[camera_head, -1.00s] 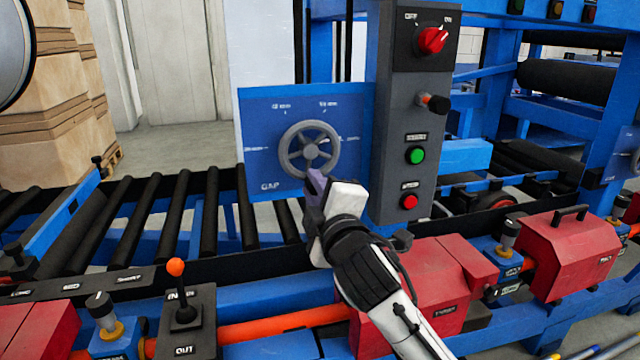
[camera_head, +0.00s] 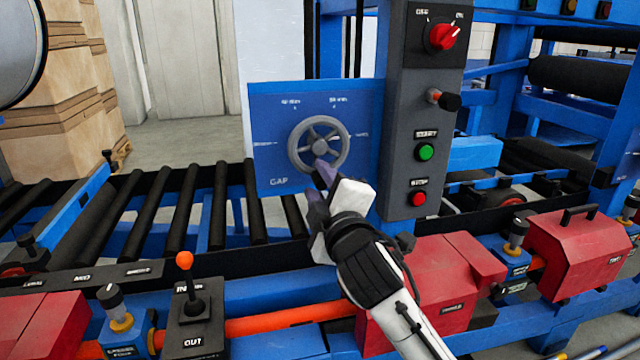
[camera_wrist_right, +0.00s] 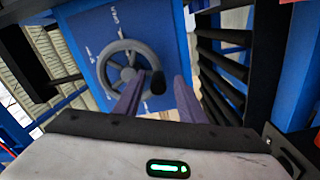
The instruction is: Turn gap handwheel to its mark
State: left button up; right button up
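The gap handwheel (camera_head: 319,148) is a grey spoked wheel on a blue panel (camera_head: 270,110) lettered GAP, with white marks around it. The wheel also shows in the right wrist view (camera_wrist_right: 128,74), with a dark knob (camera_wrist_right: 158,82) standing out from its rim. My right gripper (camera_head: 321,188) is at the wheel's lower edge in the head view. In the right wrist view its two purple fingers (camera_wrist_right: 158,98) are apart, with the knob between their tips. I cannot tell whether either finger touches it. The fingers hide the knob in the head view. My left gripper is not in view.
A grey control column (camera_head: 400,190) with a red rotary switch (camera_head: 444,37), a green button (camera_head: 425,152) and a red button (camera_head: 418,198) stands just right of the panel. Black rollers (camera_head: 150,215) lie at left. Red housings (camera_head: 575,255) and an orange-knobbed lever (camera_head: 186,285) are in front.

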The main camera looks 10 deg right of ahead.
jog(key=shift+d, duration=0.1)
jog(key=s, duration=1)
jog(key=shift+s+d+b, duration=0.15)
jog(key=shift+b, duration=0.3)
